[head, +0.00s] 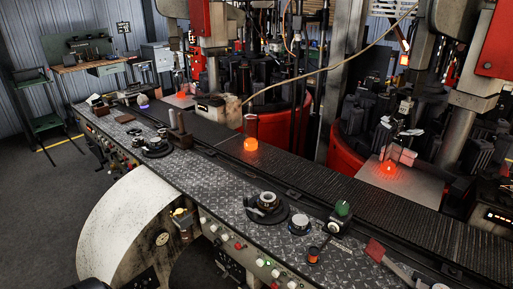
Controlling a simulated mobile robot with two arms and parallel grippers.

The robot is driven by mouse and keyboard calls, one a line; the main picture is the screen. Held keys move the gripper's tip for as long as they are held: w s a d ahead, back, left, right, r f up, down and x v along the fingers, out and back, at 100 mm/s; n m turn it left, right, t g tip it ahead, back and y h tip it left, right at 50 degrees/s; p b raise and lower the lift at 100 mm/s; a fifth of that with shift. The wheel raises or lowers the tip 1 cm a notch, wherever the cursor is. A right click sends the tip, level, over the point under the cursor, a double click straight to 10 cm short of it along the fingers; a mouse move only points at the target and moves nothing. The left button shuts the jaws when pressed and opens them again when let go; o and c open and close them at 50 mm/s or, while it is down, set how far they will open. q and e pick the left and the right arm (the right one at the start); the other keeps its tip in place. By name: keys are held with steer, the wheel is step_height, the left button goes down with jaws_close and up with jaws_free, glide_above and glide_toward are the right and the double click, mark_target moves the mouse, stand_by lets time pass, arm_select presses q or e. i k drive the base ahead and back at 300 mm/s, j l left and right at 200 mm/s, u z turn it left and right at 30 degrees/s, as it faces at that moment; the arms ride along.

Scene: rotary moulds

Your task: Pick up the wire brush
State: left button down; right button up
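I cannot clearly identify the wire brush in the head view. A red-ended tool (375,250) with a greyish shaft lies at the lower right of the machine's metal-plate ledge, but it is too small to tell whether it is a brush. A brown block with an upright piece (178,132) stands farther back on the ledge; its kind is also unclear. Neither gripper shows. A dark shape at the bottom left edge cannot be made out.
Round dark fittings (266,208) and a green-topped knob (342,209) stand on the ledge. A white drum (135,225) is below. Open floor (45,190) lies left.

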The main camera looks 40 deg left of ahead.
mark_target(182, 131)
steer(key=u, duration=1.85)
steer(key=i+j, duration=0.2)
steer(key=i+j+z, duration=0.75)
steer(key=i+j, duration=0.15)
steer(key=j, duration=0.15)
